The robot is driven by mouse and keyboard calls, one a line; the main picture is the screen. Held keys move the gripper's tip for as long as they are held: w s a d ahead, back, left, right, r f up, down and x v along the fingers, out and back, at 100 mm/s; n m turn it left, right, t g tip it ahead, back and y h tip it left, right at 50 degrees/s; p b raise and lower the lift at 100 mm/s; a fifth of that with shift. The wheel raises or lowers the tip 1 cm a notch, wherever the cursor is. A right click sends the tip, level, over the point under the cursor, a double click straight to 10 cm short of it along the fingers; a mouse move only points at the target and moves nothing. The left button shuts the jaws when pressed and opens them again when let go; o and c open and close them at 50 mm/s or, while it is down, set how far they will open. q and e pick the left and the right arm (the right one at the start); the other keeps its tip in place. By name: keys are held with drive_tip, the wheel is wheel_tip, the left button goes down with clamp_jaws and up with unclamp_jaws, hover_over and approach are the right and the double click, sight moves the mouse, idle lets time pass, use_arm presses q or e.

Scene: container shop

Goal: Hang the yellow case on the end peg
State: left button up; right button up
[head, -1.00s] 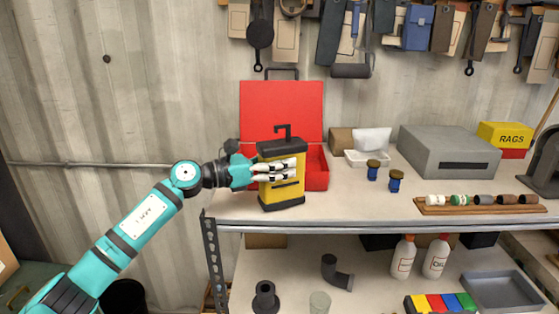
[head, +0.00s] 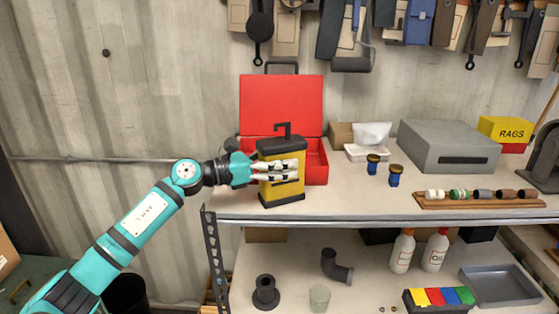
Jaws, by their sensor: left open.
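The yellow case (head: 284,190) has a black top, a black base and a black hook on top. It stands upright on the workbench (head: 340,207) near its left end, in front of the open red toolbox (head: 283,105). My left gripper (head: 294,170) reaches in from the left with its pale fingers across the case's front face. It is open; whether the fingers touch the case is hard to tell. Tools hang along the wall at the top, but I cannot make out which peg is the end one. My right gripper is not in view.
Two small blue jars (head: 395,175), a wipes box (head: 369,142), a grey metal box (head: 447,146) and a wooden rack of rollers (head: 477,202) stand to the right on the bench. A lower shelf holds bottles and pipe parts. The bench front between case and rack is clear.

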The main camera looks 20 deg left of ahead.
use_arm(q)
drive_tip(key=b+v, duration=0.5)
drive_tip(key=v, duration=0.7)
drive_tip(key=shift+r+b, duration=0.15)
drive_tip(key=shift+b, duration=0.2)
